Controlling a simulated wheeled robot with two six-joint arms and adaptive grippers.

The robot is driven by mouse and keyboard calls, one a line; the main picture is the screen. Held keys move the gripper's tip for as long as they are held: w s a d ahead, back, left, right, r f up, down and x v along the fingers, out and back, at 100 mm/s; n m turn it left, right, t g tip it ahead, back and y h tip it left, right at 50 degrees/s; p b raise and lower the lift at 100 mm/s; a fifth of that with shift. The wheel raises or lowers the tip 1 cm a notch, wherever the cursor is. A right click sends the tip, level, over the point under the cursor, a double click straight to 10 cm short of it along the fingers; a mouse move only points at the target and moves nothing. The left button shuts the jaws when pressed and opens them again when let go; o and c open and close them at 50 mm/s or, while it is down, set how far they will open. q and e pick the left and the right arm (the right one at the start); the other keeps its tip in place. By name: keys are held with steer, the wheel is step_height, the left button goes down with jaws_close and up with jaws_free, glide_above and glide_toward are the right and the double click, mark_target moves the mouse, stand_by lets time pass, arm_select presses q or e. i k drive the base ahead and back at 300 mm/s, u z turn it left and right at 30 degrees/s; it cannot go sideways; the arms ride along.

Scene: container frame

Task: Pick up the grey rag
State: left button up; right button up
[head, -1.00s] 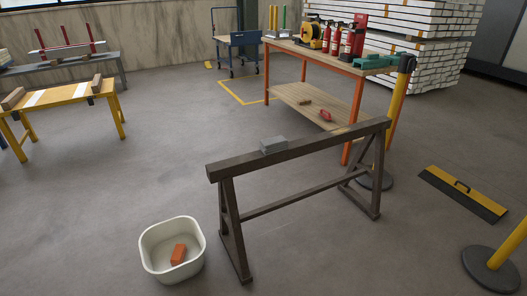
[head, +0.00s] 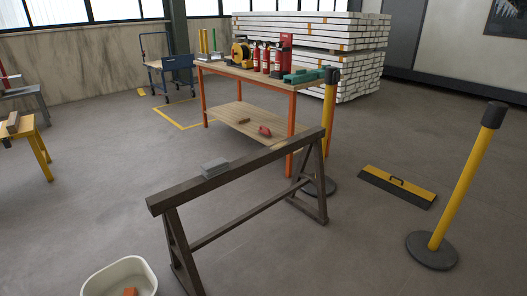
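A grey folded block-like thing, which looks like the grey rag (head: 215,167), lies on top of the dark wooden sawhorse beam (head: 262,157), left of its middle. Neither of my grippers shows in the head view. Nothing covers the grey thing.
A white tub (head: 92,284) with an orange block (head: 130,292) stands on the floor at bottom left. Behind the sawhorse is an orange-legged workbench (head: 291,140) with red extinguishers. Yellow posts (head: 455,185) and a yellow-black ramp (head: 397,184) stand at right. Floor between them is clear.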

mark_target(211, 170)
steer(key=u, duration=0.3)
steer(key=i, duration=1.15)
steer(key=z, duration=0.4)
